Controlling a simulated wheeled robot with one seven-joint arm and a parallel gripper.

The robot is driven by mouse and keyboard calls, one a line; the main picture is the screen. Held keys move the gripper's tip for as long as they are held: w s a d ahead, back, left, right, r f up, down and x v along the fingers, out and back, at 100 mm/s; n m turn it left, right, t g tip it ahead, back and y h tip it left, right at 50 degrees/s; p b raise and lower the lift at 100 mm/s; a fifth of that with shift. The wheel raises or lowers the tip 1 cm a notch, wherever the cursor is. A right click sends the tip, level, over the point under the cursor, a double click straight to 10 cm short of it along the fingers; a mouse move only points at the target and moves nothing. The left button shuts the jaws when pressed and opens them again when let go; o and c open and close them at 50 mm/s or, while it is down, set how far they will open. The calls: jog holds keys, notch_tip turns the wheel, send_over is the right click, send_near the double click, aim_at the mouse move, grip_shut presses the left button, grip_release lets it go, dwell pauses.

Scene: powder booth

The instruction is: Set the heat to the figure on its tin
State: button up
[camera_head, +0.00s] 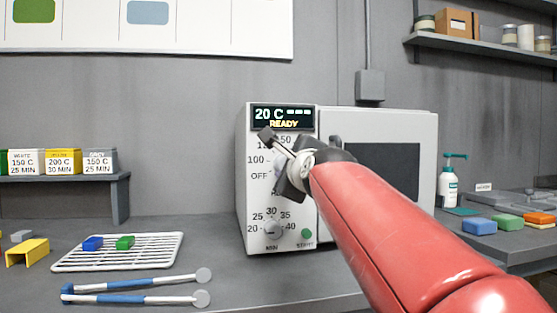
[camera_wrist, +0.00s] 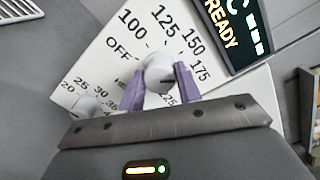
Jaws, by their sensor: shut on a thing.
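The grey oven (camera_head: 426,125) stands on the bench; its display (camera_head: 283,118) reads 20 C, dashes and READY. My gripper (camera_head: 280,163) is at the oven's upper dial. In the wrist view my purple fingers (camera_wrist: 158,88) are shut on the sides of the white heat knob (camera_wrist: 158,68). Figures from OFF through 100, 125, 150 and 175 ring it; the lower right ones are partly covered. A dark mark on the knob faces right, but its exact figure is unclear. On the left shelf, the white tin (camera_head: 27,162) reads 150 C, the yellow tin (camera_head: 63,162) 200 C, the grey tin (camera_head: 100,162) 150 C.
Below are the minutes knob (camera_head: 272,229) and green start button (camera_head: 307,233). A white wire rack (camera_head: 160,252) holds a blue and a green block. A yellow bracket (camera_head: 28,252) and two blue-handled tools (camera_head: 125,284) lie nearby. Coloured blocks (camera_head: 480,225) sit at right.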

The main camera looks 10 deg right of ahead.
jog(key=shift+f+m, duration=0.1)
jog(key=shift+m, duration=0.4)
jog(key=o, duration=1)
jog(key=s+b, duration=0.1)
jog(key=s, duration=0.6)
jog(key=shift+s, duration=0.4)
jog(key=shift+d, duration=0.1)
